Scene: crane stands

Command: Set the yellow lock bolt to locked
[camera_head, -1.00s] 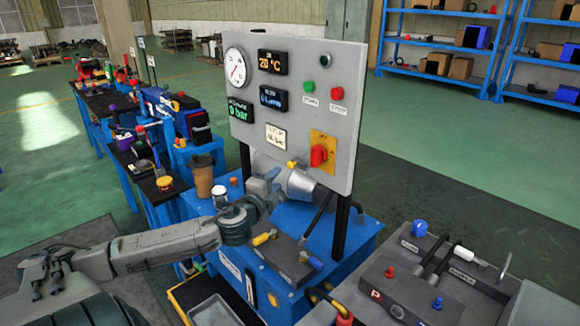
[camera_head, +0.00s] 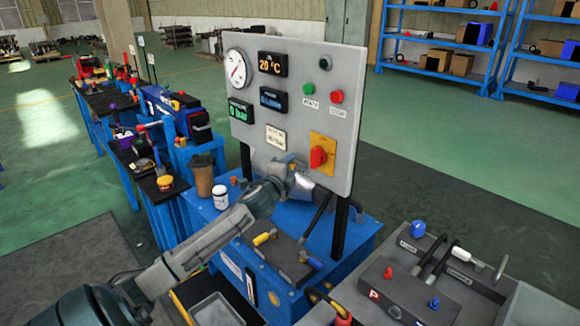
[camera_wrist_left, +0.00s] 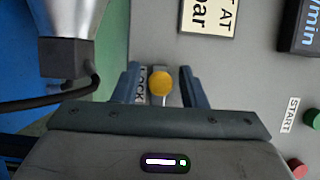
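The yellow lock bolt shows in the left wrist view as a round yellow knob (camera_wrist_left: 160,82) on a thin stem at the grey panel, beside a LOCK label (camera_wrist_left: 143,85). My left gripper (camera_wrist_left: 160,90) is open, with one finger on each side of the knob and gaps visible between. In the head view my left gripper (camera_head: 293,168) is at the lower part of the upright panel (camera_head: 240,152) and largely hides the bolt there. Whether the bolt is locked I cannot tell. My right gripper is not in view.
A metal cone-shaped part (camera_wrist_left: 70,30) with a dark hose (camera_wrist_left: 60,95) is close beside the gripper. A red rotary switch (camera_head: 318,157) on a yellow plate is right of it. A brown cup (camera_head: 202,175) and white jar (camera_head: 220,198) stand on the blue bench.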

